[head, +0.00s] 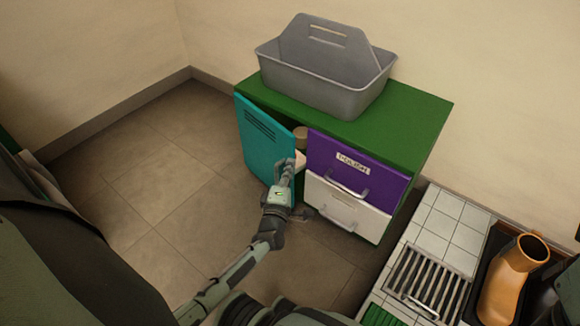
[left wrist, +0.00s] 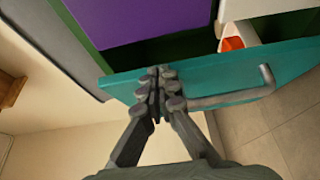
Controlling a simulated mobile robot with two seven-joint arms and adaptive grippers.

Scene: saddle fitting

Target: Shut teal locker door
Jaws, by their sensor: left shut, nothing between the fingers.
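The teal locker door (head: 264,143) is on the left of the green cabinet (head: 405,112) and stands partly open, swung outward. Its vent slots face left, and a gap shows between its free edge and the purple drawer. My left gripper (head: 287,165) is shut and empty at the door's free edge. In the left wrist view its closed fingertips (left wrist: 157,82) overlap the teal door (left wrist: 225,82), beside the grey bar handle (left wrist: 235,97). I cannot tell whether they touch. My right gripper is not in view.
A grey caddy (head: 320,90) sits on the cabinet. Beside the door are a purple drawer (head: 330,153) and a white drawer (head: 322,201). Items show inside the locker, including an orange-and-white one (left wrist: 232,38). A tiled stand with a grate (head: 425,283) and an orange boot (head: 513,275) is at right. Floor left is clear.

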